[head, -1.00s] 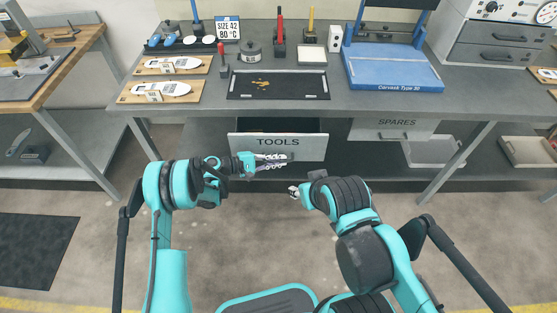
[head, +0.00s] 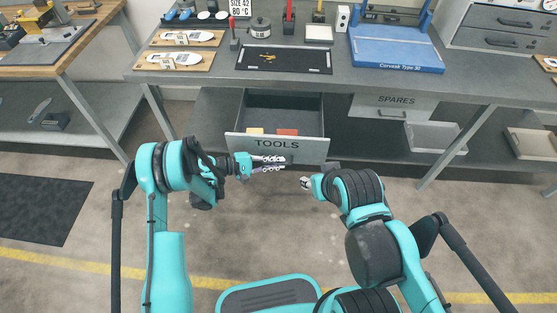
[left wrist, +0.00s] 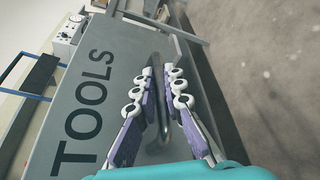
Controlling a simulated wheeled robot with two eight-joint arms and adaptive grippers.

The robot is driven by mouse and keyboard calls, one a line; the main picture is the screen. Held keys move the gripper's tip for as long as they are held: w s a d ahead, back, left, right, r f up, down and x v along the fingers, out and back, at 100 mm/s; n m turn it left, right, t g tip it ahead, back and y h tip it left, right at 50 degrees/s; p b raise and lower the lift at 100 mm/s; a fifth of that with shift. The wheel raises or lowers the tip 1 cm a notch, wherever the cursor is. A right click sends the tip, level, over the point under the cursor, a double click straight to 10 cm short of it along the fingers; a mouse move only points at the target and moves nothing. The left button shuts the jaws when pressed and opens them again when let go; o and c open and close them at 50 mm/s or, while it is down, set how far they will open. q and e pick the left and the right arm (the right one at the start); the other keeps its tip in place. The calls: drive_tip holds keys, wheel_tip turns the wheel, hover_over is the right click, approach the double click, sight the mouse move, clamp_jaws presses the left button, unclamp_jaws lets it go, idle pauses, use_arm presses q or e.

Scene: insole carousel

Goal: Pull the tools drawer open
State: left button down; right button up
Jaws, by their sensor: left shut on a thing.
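The tools drawer (head: 277,146) under the workbench is pulled out, its grey front lettered TOOLS. Its inside shows a yellow item (head: 255,131) and an orange-red item (head: 287,132) just behind the front. My left gripper (head: 284,163) is at the drawer front, shut on the handle. In the left wrist view, the two fingers stand on either side of the bar handle (left wrist: 158,95), beside the drawer front (left wrist: 100,90). My right gripper (head: 304,184) is in front of the drawer, low and to the right; its finger opening is too small to tell.
The spares drawer (head: 395,107) is shut, to the right. The workbench top (head: 215,88) carries a black tray (head: 284,60), insoles on boards and a blue press (head: 395,54). The floor before the drawer is clear.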

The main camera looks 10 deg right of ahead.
use_arm(q)
drive_tip(key=c, duration=1.9)
unclamp_jaws()
drive_tip(key=shift+a, duration=0.15)
drive_tip(key=v, duration=1.1)
drive_tip(key=shift+a+r, duration=0.1)
drive_tip(key=shift+a, duration=0.25)
drive_tip(key=shift+r, duration=0.1)
